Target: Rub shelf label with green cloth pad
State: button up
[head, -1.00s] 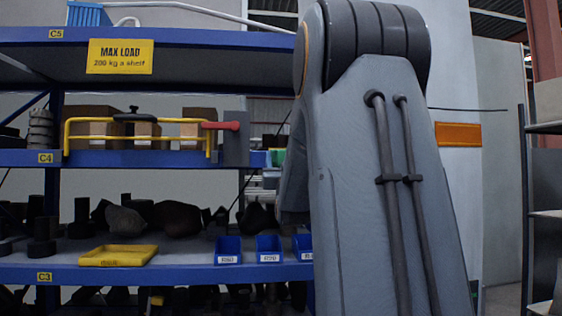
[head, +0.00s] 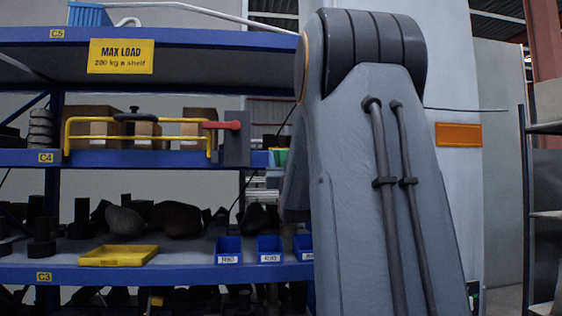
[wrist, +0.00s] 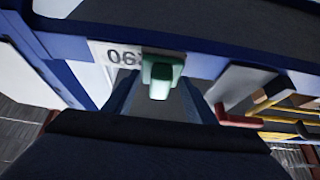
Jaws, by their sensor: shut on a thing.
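The green cloth pad (wrist: 161,74) is in the middle of the wrist view, held between the fingertips of my gripper (wrist: 160,92), which is shut on it. The pad is at the right part of the white shelf label (wrist: 118,55) and hides some of its print. I cannot tell whether pad and label touch. In the head view, a small green patch (head: 280,157) shows beside my arm at the right end of shelf C4; it may be the pad.
A yellow frame (head: 137,121) with a red handle (head: 221,125) stands on shelf C4, near the green patch. Blue bins (head: 229,250) and a yellow tray (head: 118,256) sit on the shelf below. The blue upper shelf (head: 210,39) runs above.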

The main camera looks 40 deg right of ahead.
jog(key=s+d+b, duration=0.2)
jog(key=s+d, duration=0.3)
jog(key=d, duration=0.4)
jog(key=shift+s+d, duration=0.15)
jog(key=shift+s, duration=0.15)
dwell(0.7)
jog(key=shift+w+a+b, duration=1)
jog(key=shift+a+b, duration=0.15)
jog(key=shift+a, duration=0.55)
jog(key=shift+w+a+b, duration=1.05)
jog(key=shift+a+b, duration=0.15)
jog(key=shift+a, duration=0.5)
jog(key=shift+w+a+b, duration=1)
jog(key=shift+a+b, duration=0.15)
jog(key=shift+a, duration=0.55)
jog(key=shift+s+a+b, duration=0.25)
jog(key=shift+s+a, duration=0.25)
jog(key=shift+s, duration=0.35)
jog(key=shift+s+a+b, duration=0.25)
jog(key=shift+s+a, duration=0.25)
jog(key=shift+s, duration=0.4)
jog(key=shift+s+a+b, duration=0.25)
jog(key=shift+s+a, duration=0.25)
jog(key=shift+s, duration=0.35)
jog(key=shift+s, duration=0.1)
